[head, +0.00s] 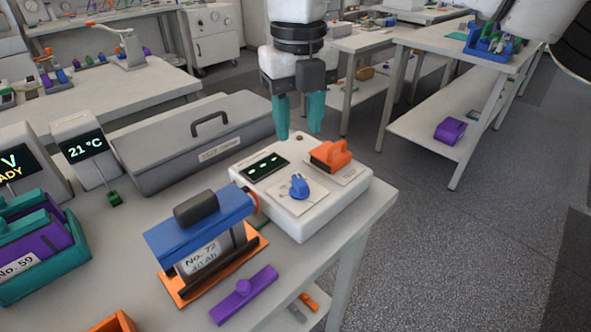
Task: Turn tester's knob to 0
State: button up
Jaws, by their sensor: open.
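The tester (325,212) is a white box near the right edge of the table. Its top carries a dark display (264,167) with small green marks, a blue knob (299,186) on a pale plate, and an orange part (331,155) at the back right. The knob's scale is too small to read. My gripper (300,132) points down above the back of the tester, with its two teal fingers apart and nothing between them. The fingers are beyond and above the knob and do not touch it.
A blue and orange holder with a labelled cell (199,260) stands just left of the tester. A purple bar (244,294) lies in front. A grey lidded case (195,145) is behind left. The table's right edge is close to the tester; open floor lies beyond.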

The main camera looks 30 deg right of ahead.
aim_at(297, 176)
notch_tip(297, 176, down, 10)
jog(key=shift+a, duration=0.1)
dwell(0.4)
grip_shut()
dwell(0.3)
